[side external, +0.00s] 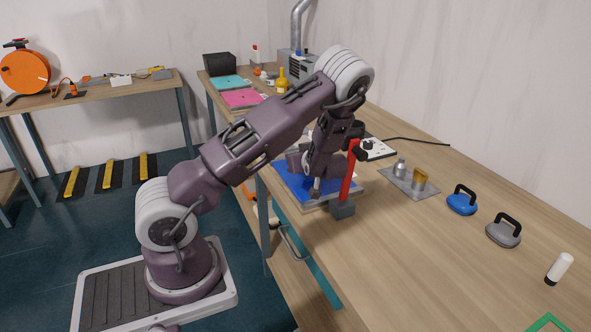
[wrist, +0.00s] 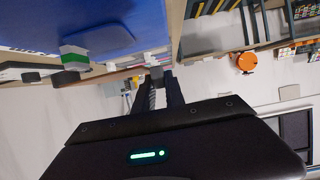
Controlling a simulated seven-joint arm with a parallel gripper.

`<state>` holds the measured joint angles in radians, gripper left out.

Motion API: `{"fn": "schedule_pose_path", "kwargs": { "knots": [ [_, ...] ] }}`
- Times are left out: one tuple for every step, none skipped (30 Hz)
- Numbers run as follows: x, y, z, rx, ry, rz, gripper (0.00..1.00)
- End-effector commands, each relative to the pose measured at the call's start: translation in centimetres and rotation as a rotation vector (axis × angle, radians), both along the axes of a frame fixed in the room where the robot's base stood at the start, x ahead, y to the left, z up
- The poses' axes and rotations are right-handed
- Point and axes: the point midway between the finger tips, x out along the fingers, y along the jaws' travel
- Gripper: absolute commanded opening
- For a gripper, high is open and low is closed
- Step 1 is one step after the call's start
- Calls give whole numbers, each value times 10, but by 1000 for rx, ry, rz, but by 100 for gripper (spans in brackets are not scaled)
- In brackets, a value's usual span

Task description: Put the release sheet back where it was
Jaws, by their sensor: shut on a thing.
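My gripper (wrist: 157,75) points down over the blue sheet (side external: 297,180) in the side view. It is shut on a small pale-grey piece, seen only at the fingertips; I cannot tell whether this is part of the release sheet. The blue sheet also fills the upper left of the wrist view (wrist: 100,15). It lies on a pale board (side external: 325,203) near the table's front edge. My arm hides much of it. I cannot single out a release sheet by its look.
A red upright lever (side external: 349,170) on a grey block stands close to the right of my gripper. A grey tray (side external: 398,182) with small metal items, a blue handled block (side external: 461,203) and a grey one (side external: 503,233) lie farther right. Pink (side external: 242,98) and teal (side external: 230,82) pads lie behind.

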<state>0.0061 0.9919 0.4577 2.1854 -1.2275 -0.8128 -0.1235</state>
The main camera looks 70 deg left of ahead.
Motion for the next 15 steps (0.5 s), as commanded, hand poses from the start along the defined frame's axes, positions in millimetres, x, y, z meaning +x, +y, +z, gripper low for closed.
{"fn": "schedule_pose_path", "kwargs": {
  "knots": [
    [0, 0, 16, 0, -7, 1, 0],
    [1, 0, 26, 1, -7, -1, 0],
    [1, 0, 40, 1, -9, 0, 0],
    [1, -1, 49, 0, -8, -1, 0],
    [1, 0, 59, 0, -8, 0, 0],
    [1, -1, 71, 0, -7, -1, 0],
    [0, -1, 79, 0, -8, 0, 0],
    [0, 0, 87, 0, -7, 0, 0],
    [0, 0, 96, -1, -6, -1, 0],
    [0, -1, 102, -2, -6, -2, 0],
    [0, 0, 108, -1, -6, -1, 0],
    [1, 0, 114, 0, -4, 0, 0],
    [0, 0, 118, 0, -3, 0, 0],
    [0, 0, 121, 0, -3, 0, 0],
    [0, 0, 125, 0, -3, -1, 0]
  ]
}}
